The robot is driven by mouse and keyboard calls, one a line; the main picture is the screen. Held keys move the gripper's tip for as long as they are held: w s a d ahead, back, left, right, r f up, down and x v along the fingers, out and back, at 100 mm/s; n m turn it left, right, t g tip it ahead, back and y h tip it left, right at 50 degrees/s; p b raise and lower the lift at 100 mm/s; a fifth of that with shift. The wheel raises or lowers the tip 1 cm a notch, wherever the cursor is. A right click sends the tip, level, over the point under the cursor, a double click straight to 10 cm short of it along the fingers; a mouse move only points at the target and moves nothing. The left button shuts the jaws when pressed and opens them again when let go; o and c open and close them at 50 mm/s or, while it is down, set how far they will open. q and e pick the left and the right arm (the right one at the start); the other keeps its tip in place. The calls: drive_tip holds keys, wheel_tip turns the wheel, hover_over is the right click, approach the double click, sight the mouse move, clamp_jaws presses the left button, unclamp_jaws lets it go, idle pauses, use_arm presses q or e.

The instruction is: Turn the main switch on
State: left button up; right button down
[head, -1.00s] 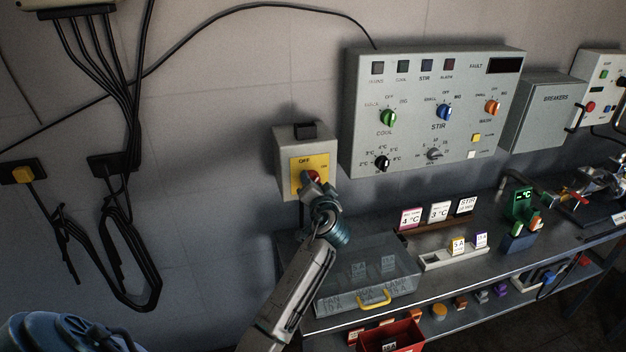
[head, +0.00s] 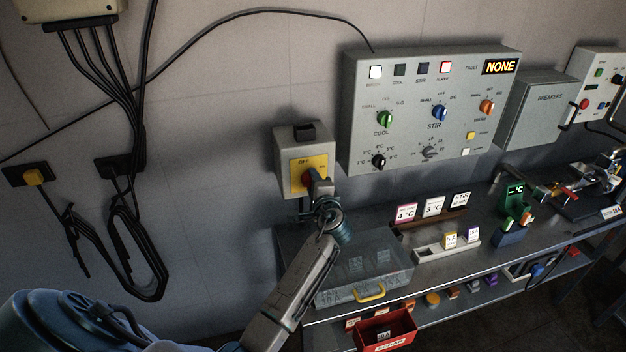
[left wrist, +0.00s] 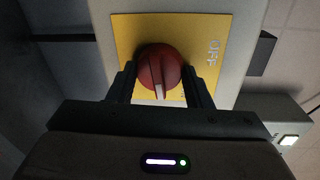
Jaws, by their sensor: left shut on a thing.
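The main switch is a grey box (head: 290,135) on the wall with a yellow plate (head: 298,176) marked OFF and a red rotary knob (head: 309,177). The red knob also shows in the left wrist view (left wrist: 158,68), with a pale pointer mark directed toward the gripper, away from the OFF lettering. My left gripper (head: 314,184) is at the knob. In the left wrist view my left gripper's dark fingers (left wrist: 160,86) are on either side of the knob, shut on it. The fingertips are partly hidden in the head view. My right gripper is not seen.
A control panel (head: 400,120) hangs to the right, its fault display (head: 500,67) reading NONE and two indicators lit. A bench (head: 470,225) below holds a clear box (head: 345,285) with a yellow handle (head: 369,293), close beneath my left arm. A breakers box (head: 548,105) is farther right.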

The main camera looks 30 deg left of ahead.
use_arm(q)
drive_tip(key=shift+m, duration=0.6)
drive_tip(key=shift+f+p, duration=0.15)
drive_tip(key=shift+p, duration=0.15)
drive_tip(key=o, duration=1)
drive_tip(key=shift+d, duration=0.1)
drive_tip(key=b+v, duration=0.3)
drive_tip(key=v, duration=0.7)
drive_tip(key=shift+s+d+b, duration=0.2)
drive_tip(key=shift+d+b, duration=0.1)
